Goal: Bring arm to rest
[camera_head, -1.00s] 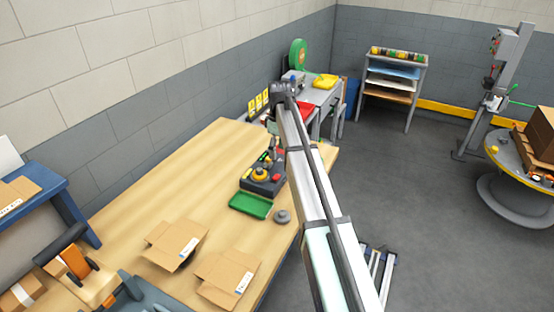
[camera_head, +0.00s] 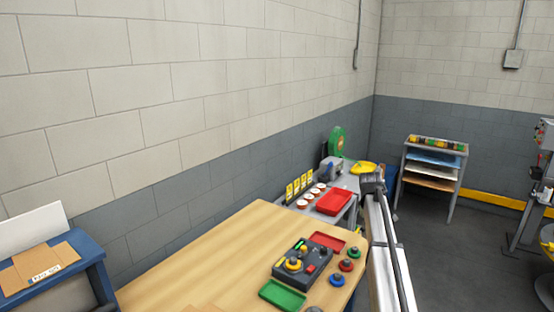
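No gripper fingers can be made out at or beyond that joint. What lies behind or below it is hidden, so I cannot see whether my gripper holds anything.
The wooden table (camera_head: 205,268) carries a dark control box (camera_head: 318,254), a green tray (camera_head: 282,294), a red tray (camera_head: 328,240) and several round knobs (camera_head: 346,265). A grey bench (camera_head: 326,216) and shelf rack (camera_head: 431,172) stand beyond. A blue-edged stand (camera_head: 88,258) is left.

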